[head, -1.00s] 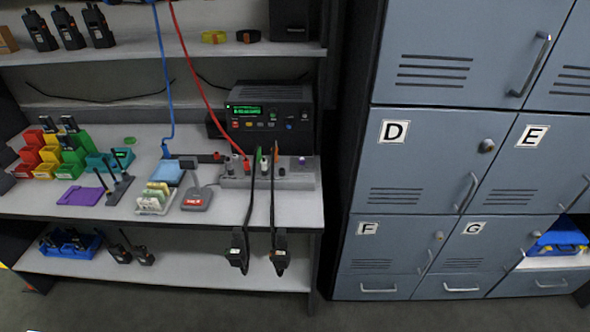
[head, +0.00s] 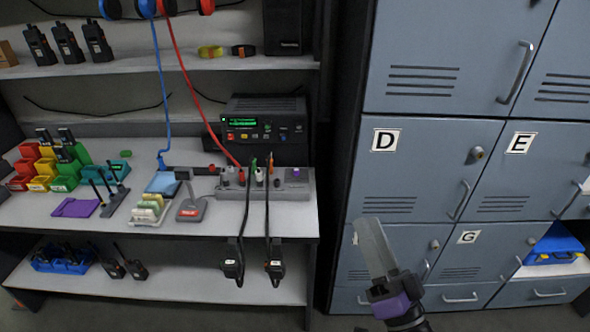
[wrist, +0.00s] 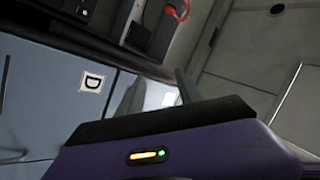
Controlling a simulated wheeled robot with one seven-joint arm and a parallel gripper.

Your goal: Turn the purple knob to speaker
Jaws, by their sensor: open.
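A small purple knob (head: 296,172) sits at the right end of a grey panel box (head: 308,187) on the bench. The mark it points to is too small to read. My gripper (head: 368,228), with pale grey fingers and a purple wrist, is raised at the lower right in front of the lockers. It is well to the right of and below the knob in the head view, apart from it. It is open and holds nothing. The wrist view shows its fingers (wrist: 160,92) and no knob.
A black radio (head: 265,135) with a green display stands behind the panel box. Red and blue cables hang from above, and dark leads drop off the bench edge to handsets (head: 273,268). Grey lockers (head: 420,165) stand at right. Charging cards (head: 150,208) and a red-based stand (head: 190,208) lie left.

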